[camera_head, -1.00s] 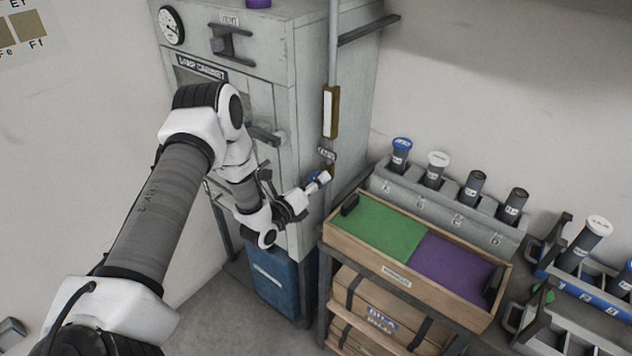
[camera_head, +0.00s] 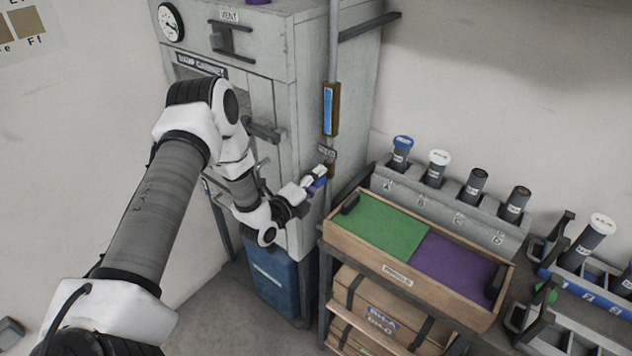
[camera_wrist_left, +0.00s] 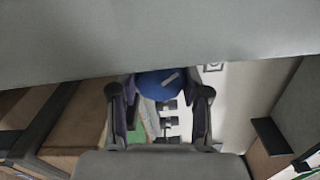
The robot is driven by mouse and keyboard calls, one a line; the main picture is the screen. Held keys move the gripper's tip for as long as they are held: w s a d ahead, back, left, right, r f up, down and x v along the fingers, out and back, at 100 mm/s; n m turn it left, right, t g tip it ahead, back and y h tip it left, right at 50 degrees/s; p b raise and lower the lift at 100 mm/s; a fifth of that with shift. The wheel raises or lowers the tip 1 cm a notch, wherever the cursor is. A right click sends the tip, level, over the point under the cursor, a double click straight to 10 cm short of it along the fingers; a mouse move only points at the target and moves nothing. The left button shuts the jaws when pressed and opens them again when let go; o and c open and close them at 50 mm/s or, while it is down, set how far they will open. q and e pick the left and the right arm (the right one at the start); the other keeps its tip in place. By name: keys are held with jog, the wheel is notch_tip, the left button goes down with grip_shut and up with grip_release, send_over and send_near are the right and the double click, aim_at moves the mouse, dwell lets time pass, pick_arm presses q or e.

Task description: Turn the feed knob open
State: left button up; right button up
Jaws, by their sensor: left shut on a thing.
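The feed knob is blue and round with a pale mark on its face; it shows between my fingers in the left wrist view (camera_wrist_left: 158,84). In the head view only a bit of its blue (camera_head: 320,183) shows beside the fingers, low on the pipe (camera_head: 333,60) along the cabinet's right side. My left gripper (camera_head: 313,181) is shut on the knob, one finger on each side. A sight window (camera_head: 329,111) in a brown frame on the pipe above is filled blue. My right gripper is not in view.
The grey cabinet (camera_head: 290,130) stands beside my left arm, with door handles sticking out. A wooden tray (camera_head: 395,271) with green and purple halves stands close to the right of the gripper. A rack (camera_head: 440,205) of capped tubes is behind it.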

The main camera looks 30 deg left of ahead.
pick_arm(q)
jog(key=n+b, duration=0.1)
jog(key=n, duration=0.4)
jog(key=shift+r, duration=0.1)
dwell(0.4)
jog(key=o, duration=0.9)
jog(key=shift+w, duration=0.1)
jog(key=s, duration=1.2)
jog(key=shift+a, duration=0.4)
jog(key=shift+w, duration=0.1)
